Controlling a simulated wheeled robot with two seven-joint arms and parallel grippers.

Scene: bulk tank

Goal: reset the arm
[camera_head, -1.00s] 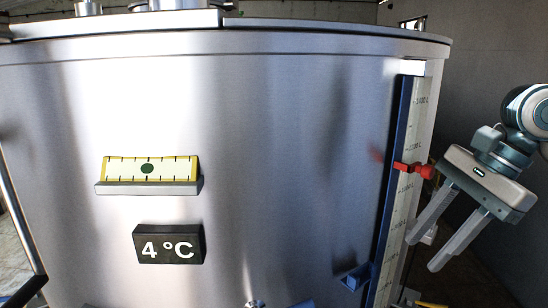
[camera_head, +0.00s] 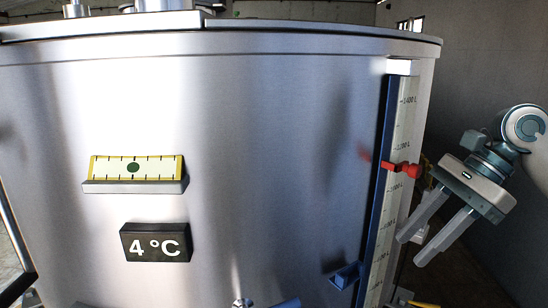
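My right gripper (camera_head: 426,234) is at the right of the head view, beside the tank's level scale. Its two fingers point down and to the left. They are spread apart with nothing between them. My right arm comes in from the right edge. My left gripper is not in this view.
A large steel tank (camera_head: 250,150) fills most of the view. It carries a yellow-framed gauge (camera_head: 135,168), a black 4 °C display (camera_head: 156,242) and a level scale (camera_head: 394,200) with a red marker (camera_head: 403,169). A grey wall (camera_head: 490,60) stands behind.

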